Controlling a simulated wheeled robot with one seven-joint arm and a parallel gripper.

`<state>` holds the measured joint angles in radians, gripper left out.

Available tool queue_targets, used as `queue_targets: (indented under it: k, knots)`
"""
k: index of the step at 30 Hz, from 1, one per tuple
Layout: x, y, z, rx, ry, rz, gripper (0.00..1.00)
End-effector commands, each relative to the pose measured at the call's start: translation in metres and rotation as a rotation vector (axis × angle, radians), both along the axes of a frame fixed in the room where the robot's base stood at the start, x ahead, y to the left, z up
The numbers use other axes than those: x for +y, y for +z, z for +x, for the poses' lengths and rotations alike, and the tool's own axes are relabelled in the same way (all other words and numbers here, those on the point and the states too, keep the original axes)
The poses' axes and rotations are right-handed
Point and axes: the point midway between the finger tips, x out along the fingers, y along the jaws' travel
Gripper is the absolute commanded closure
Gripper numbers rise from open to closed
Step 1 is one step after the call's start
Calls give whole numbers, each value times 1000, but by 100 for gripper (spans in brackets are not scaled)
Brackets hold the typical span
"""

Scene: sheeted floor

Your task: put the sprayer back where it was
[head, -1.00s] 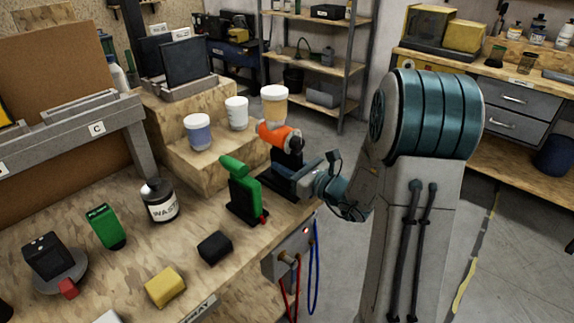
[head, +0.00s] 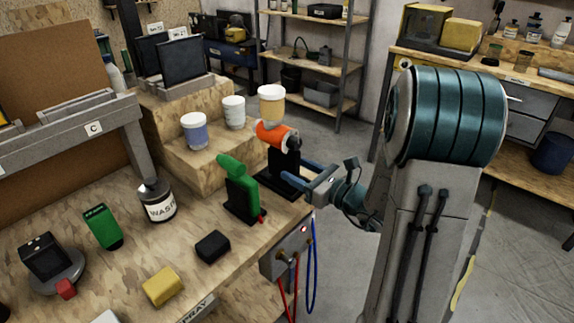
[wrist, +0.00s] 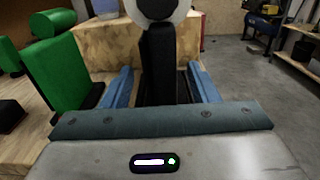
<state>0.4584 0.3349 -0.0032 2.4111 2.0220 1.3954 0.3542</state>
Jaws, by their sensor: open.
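The sprayer (head: 275,134) is orange with a pale cup on top. It stands upright at the black stand (head: 284,168) near the right edge of the bench. In the wrist view its dark handle or the stand (wrist: 158,62) rises between my fingers, with a pale round part above. My gripper (head: 294,179) is open, its blue fingers pointing at the stand from the right, one on each side with gaps. In the wrist view my gripper (wrist: 162,85) shows both fingers apart. How the sprayer's lower part meets the stand is hidden.
A green tool (head: 238,182) on a black stand is close to the left of my gripper. A wooden step (head: 190,160) with white cups is behind. A black block (head: 212,246), yellow block (head: 162,287) and WASH bottle (head: 157,201) are on the bench. Open floor lies right.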

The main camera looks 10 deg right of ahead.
Motion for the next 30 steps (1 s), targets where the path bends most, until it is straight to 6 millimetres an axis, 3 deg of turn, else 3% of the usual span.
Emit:
queue_targets:
  k: [7, 14, 17, 20, 24, 27, 30]
  knots:
    - [-30, 0, -40, 0, -4, 0, 46]
    - [-34, 1, -56, 0, 23, -16, 46]
    - [-11, 3, -66, -4, 121, -84, 46]
    - [27, 3, -86, -14, 296, -219, 46]
    - [75, -5, -131, -56, 597, -485, 46]
    - [93, -14, -164, -106, 803, -692, 46]
    - [98, -24, -193, -174, 996, -910, 46]
